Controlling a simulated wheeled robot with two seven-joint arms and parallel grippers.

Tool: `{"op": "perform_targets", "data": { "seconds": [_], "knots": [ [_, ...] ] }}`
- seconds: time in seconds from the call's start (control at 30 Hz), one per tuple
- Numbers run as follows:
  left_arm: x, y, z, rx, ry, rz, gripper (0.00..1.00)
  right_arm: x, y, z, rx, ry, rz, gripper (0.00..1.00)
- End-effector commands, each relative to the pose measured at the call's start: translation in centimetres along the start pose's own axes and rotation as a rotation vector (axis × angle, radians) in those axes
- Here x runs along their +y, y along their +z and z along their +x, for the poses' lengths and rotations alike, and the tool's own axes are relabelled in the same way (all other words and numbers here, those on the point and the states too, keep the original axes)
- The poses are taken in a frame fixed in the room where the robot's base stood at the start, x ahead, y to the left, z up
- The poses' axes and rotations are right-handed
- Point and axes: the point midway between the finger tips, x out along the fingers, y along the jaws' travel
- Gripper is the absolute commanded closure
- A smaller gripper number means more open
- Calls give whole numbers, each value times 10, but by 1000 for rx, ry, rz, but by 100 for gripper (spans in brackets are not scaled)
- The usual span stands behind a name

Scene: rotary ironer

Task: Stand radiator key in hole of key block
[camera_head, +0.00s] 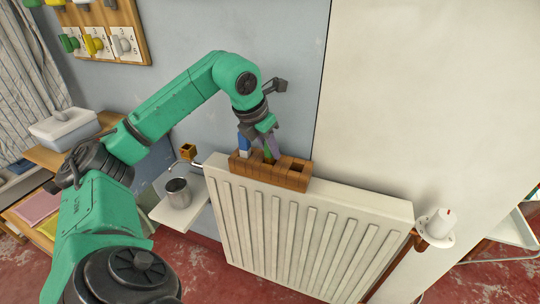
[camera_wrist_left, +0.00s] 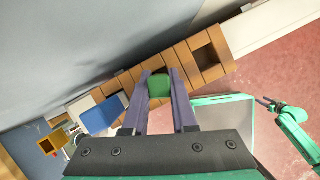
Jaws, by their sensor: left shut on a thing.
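The key block (camera_head: 292,178) is a brown wooden block with a row of square holes, on top of the white radiator. My left gripper (camera_head: 268,150) is over the block's middle, fingers pointing down. In the left wrist view, its two purple fingers (camera_wrist_left: 158,98) are shut on a green piece (camera_wrist_left: 158,86), which looks like the radiator key's handle. The green piece is at one of the holes; its lower part is hidden, so I cannot tell how deep it sits. A blue piece (camera_head: 245,143) stands at the block's left end. My right gripper (camera_wrist_left: 268,103) shows small in the wrist view.
The radiator (camera_head: 330,225) stands against the wall, with a white valve knob (camera_head: 438,224) at its right end. A grey metal cup (camera_head: 178,193) stands on a white shelf at left, below a small yellow-brown square piece (camera_head: 188,152). The block's right-end holes look empty.

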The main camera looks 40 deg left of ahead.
Motion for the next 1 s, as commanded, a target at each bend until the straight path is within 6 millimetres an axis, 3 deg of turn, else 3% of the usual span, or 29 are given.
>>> {"op": "perform_targets", "data": {
  "seconds": [0.27,0.3,0.37,0.4,0.77,0.87,1.0],
  "knots": [
    [0,-1,1,0,0,0,100,0,-3,-1,1,0,2,50],
    [0,-1,2,1,0,0,71,0,-4,-2,2,-1,2,50],
    [0,0,1,0,0,0,48,0,-4,-2,1,-1,2,50],
    [0,0,1,1,0,0,44,0,-4,-2,1,-1,2,50],
    [0,1,-2,0,0,1,44,0,-5,-4,8,0,1,50],
    [0,2,-15,-2,1,0,44,0,3,-3,1,1,-2,50],
    [0,3,-48,-4,1,1,44,-1,21,-1,-7,-1,-8,50]
  ]
}}
